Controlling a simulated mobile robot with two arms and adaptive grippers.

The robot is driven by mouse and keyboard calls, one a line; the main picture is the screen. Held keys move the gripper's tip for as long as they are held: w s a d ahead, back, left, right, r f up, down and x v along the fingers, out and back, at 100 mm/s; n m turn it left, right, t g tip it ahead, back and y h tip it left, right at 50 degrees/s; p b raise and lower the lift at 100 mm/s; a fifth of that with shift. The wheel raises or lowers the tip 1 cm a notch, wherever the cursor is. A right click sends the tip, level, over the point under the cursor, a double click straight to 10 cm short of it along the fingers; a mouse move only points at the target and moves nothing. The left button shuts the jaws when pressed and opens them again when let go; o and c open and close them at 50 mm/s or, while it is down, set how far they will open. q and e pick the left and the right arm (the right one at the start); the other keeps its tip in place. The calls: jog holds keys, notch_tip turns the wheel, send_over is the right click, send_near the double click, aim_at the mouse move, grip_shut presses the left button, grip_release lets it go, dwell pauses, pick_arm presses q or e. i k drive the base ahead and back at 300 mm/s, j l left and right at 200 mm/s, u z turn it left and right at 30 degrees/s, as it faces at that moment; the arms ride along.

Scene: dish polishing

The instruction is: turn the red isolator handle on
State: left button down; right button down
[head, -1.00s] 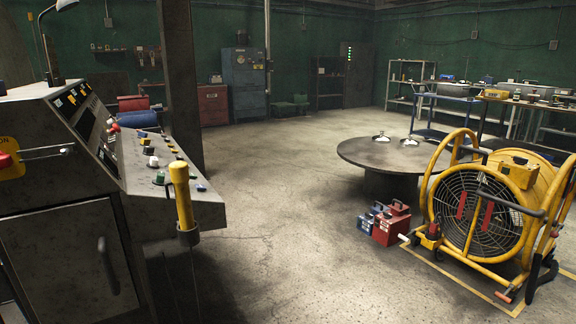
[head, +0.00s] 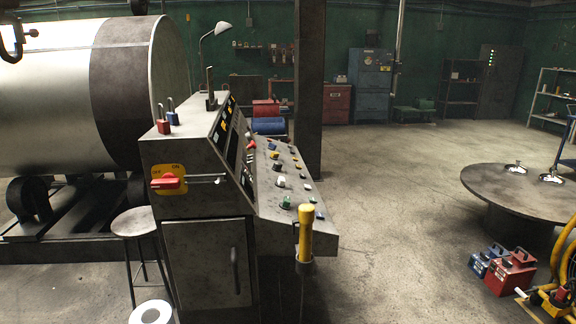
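The red isolator handle (head: 168,182) is on a yellow plate (head: 181,171) on the end face of the grey control console (head: 190,206), left of centre in the head view. The plate reads ON at its top, with smaller lettering, apparently OFF, at its left. The handle lies roughly level, its red grip towards the left. A thin metal bar (head: 206,180) sticks out to the right beside the plate.
Red (head: 163,127) and blue (head: 172,117) padlocks stand on the console top. A stool (head: 134,222) and a white ring (head: 151,313) are at its lower left, near a large drum (head: 75,80). A yellow-handled lever (head: 306,232) juts from the console's front.

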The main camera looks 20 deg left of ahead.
aim_at(168, 181)
jog(key=u, duration=1.45)
